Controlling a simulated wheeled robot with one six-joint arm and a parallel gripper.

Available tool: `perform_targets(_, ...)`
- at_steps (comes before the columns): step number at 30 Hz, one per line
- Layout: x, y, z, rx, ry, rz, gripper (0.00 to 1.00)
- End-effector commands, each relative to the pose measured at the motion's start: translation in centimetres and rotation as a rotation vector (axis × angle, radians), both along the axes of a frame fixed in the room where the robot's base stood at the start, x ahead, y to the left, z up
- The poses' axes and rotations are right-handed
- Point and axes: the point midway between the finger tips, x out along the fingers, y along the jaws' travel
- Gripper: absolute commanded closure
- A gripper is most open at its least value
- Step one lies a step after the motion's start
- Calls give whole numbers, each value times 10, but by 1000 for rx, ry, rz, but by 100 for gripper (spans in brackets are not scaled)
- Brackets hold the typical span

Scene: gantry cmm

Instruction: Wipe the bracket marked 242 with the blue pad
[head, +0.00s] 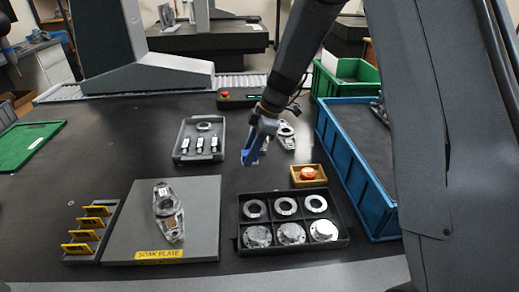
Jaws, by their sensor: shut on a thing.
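My gripper (258,142) is in the middle of the head view, above the dark table, shut on a small blue thing that looks like the blue pad (249,158). One metal bracket (168,212) lies on the grey soak plate (125,222) at the front left. Another metal bracket (287,131) lies just behind and to the right of my gripper, partly hidden by it. A further metal part (379,113) shows at the blue crate's far end, mostly hidden by my arm. No bracket number is readable at this size.
A grey tray (183,153) with small parts stands left of my gripper. A black tray (344,241) of rings and discs and a wooden box (296,181) with an orange-red item stand in front. A blue crate (349,163) is right; a rack (76,257) with yellow tags is front left.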

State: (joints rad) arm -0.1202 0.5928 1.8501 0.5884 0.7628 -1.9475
Motion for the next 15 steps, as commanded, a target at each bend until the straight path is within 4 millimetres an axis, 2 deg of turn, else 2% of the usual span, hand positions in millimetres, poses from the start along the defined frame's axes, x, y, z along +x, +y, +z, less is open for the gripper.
perform_targets(1, -12, 19, 10, 0, -1, 29, 87)
perform_targets(9, -82, 114, 41, 2, -1, 176, 87)
perform_targets(15, -137, 168, 59, 0, -1, 273, 87)
